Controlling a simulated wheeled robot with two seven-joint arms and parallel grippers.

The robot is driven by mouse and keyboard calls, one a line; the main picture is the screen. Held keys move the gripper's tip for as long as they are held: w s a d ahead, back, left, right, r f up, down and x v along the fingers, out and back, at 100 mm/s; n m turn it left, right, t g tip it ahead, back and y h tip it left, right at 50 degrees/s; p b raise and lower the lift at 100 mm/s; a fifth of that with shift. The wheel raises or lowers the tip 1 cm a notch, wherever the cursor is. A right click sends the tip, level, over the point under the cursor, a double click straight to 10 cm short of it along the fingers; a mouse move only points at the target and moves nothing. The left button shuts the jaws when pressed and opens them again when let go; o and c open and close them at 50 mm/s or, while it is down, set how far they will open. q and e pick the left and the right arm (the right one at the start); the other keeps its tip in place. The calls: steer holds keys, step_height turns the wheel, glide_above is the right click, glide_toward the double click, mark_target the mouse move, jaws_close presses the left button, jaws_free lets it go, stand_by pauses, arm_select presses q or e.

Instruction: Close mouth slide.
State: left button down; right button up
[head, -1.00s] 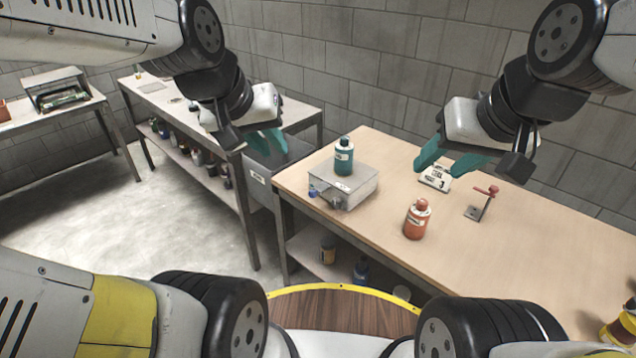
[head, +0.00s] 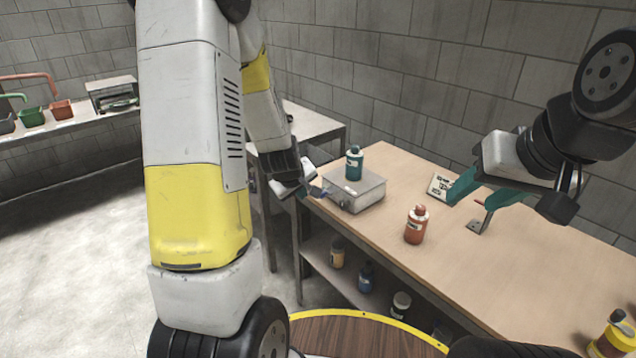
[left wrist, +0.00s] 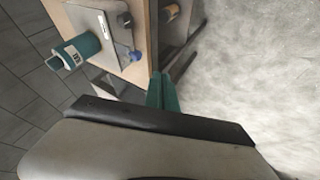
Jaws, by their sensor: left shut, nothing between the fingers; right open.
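The left wrist view shows the box (left wrist: 92,22), the bottle (left wrist: 74,54) and a blue knob (left wrist: 136,55). My left gripper (head: 314,188) is shut and empty, just left of the box's front corner; its teal fingers also show in the left wrist view (left wrist: 161,84). My right gripper (head: 470,203) is open and empty above the table, right of the box.
A red bottle (head: 415,228), a white labelled card (head: 440,186) and a metal bracket (head: 478,225) stand right of the box. A yellow bottle (head: 613,340) is at lower right. Several bottles stand on the shelf below. My left arm hides much of the left side.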

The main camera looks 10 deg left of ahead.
mark_target(327, 191)
arm_select(q)
steer(key=w+d+f, duration=0.2)
steer(key=w+f, duration=0.4)
steer(key=w, duration=0.1)
steer(key=shift+w+d, duration=0.2)
steer(key=shift+w, duration=0.2)
steer(key=w+d, duration=0.2)
steer(key=w, duration=0.1)
steer(key=shift+d+f, duration=0.1)
steer(key=shift+d, duration=0.05)
steer(key=shift+w+d, duration=0.15)
